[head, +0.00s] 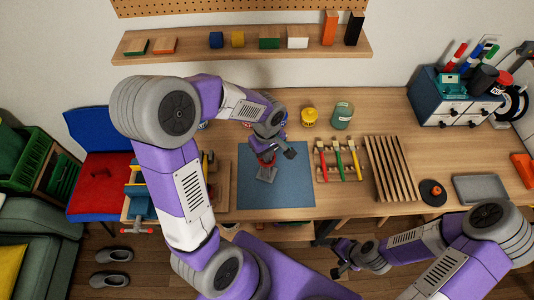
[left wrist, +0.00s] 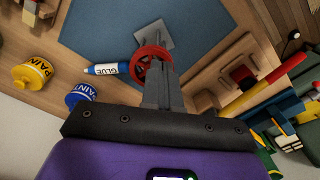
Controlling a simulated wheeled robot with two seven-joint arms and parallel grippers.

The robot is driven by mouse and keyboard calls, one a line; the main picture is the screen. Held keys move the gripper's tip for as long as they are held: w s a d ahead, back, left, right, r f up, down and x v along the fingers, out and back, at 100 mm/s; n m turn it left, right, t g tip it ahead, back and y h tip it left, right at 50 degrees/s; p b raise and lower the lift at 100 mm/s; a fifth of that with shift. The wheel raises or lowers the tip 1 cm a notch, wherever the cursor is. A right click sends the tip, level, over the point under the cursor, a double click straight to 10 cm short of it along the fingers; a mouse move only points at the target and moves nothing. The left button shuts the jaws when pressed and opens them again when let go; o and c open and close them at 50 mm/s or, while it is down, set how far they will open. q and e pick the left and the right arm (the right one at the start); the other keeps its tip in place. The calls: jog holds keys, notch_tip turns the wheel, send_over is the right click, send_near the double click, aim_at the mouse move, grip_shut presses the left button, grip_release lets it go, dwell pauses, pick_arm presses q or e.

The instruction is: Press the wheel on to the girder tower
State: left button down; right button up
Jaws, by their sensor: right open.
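The red wheel (left wrist: 150,60) shows in the left wrist view at the tip end of my left gripper, by the grey girder tower (left wrist: 154,35) with its flat foot on the blue mat. In the head view the wheel (head: 265,157) appears as a small red patch under my left gripper (head: 269,150), just above the tower's grey foot (head: 266,174). The fingers and tower overlap in grey, so I cannot tell whether the left fingers grip the wheel or whether it is seated. My right gripper (head: 345,258) is open and empty at the table's front.
The blue mat (head: 295,188) is otherwise mostly bare. A blue-and-white glue tube (left wrist: 103,69) and yellow and blue paint pots (left wrist: 32,73) lie near the left gripper. Handled tools (head: 338,160) and a slatted rack (head: 390,168) stand right of the mat.

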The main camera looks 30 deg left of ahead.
pick_arm(q)
notch_tip(320, 180, up, 6)
jog(key=p, duration=0.4)
pick_arm(e)
notch_tip(320, 180, up, 4)
jog(key=shift+r, duration=0.2)
pick_arm(q)
jog(key=shift+r, duration=0.1)
